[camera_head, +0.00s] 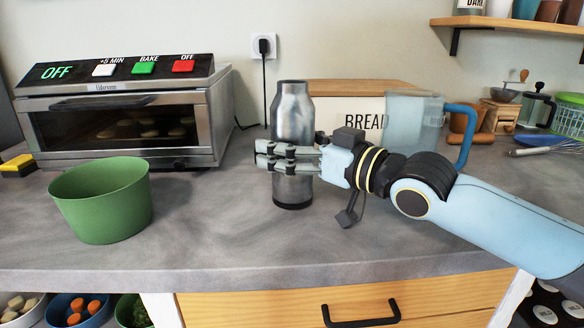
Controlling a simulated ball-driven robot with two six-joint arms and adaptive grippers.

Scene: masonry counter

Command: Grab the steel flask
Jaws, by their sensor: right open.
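The steel flask (293,112) stands upright on the grey counter, in the middle of the head view. It is a shiny grey bottle with a dark base. My right gripper (264,155) comes in from the right and lies across the flask's middle, hiding part of it. Its fingers point left and are open. From this view I cannot tell whether the fingers are around the flask or only in front of it, or whether they touch it. My left gripper is not in view.
A green bowl (102,200) and a toaster oven (125,120) stand to the left. A bread box (350,118) and a clear pitcher (413,120) with a blue handle stand behind my right arm. The counter (215,235) is clear in front of the flask.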

